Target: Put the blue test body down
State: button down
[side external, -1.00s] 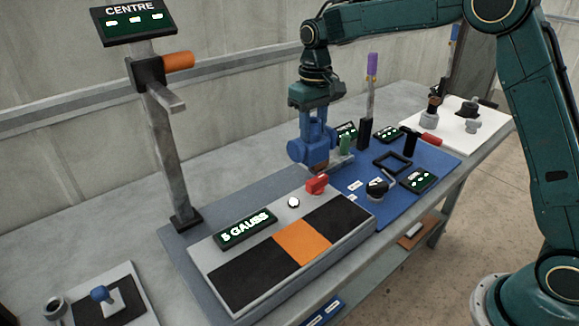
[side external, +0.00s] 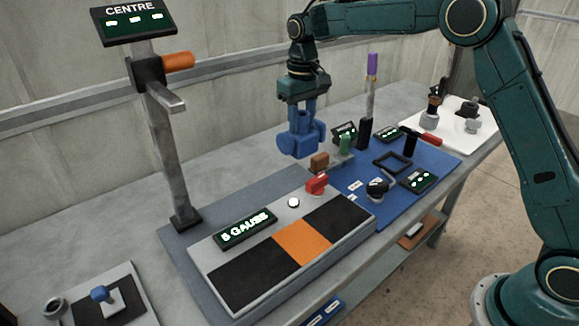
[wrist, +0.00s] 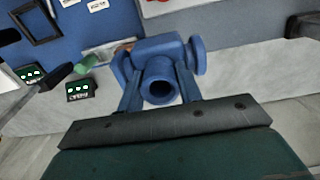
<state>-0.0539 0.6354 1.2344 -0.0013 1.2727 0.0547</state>
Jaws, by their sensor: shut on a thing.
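The blue test body (side external: 297,146) is a valve-like piece with a round flange, held in my gripper (side external: 305,128) above the back edge of the blue mat. In the wrist view the blue test body (wrist: 158,50) shows an open round port facing the camera and flanges at both sides. The fingers of my gripper (wrist: 160,78) stand on either side of it, shut on it. The body is clear of the bench. A small brown block (side external: 319,162) stands below and to the right of it in the side view.
Bare grey bench (side external: 235,150) lies to the left.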

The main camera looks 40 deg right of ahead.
jog(key=s+a+r, duration=0.4)
jog(key=s+a, duration=0.2)
jog(key=a, duration=0.3)
jog(key=s+a+r, duration=0.5)
jog(key=a, duration=0.4)
jog(key=s+a+r, duration=0.5)
jog(key=s+a, duration=0.1)
jog(key=a, duration=0.4)
jog(key=shift+s+r, duration=0.25)
jog(key=shift+s, duration=0.1)
notch_tip(320, 180, down, 16)
jog(key=shift+r, duration=0.15)
jog(key=shift+f, duration=2.15)
jog(key=shift+f, duration=0.1)
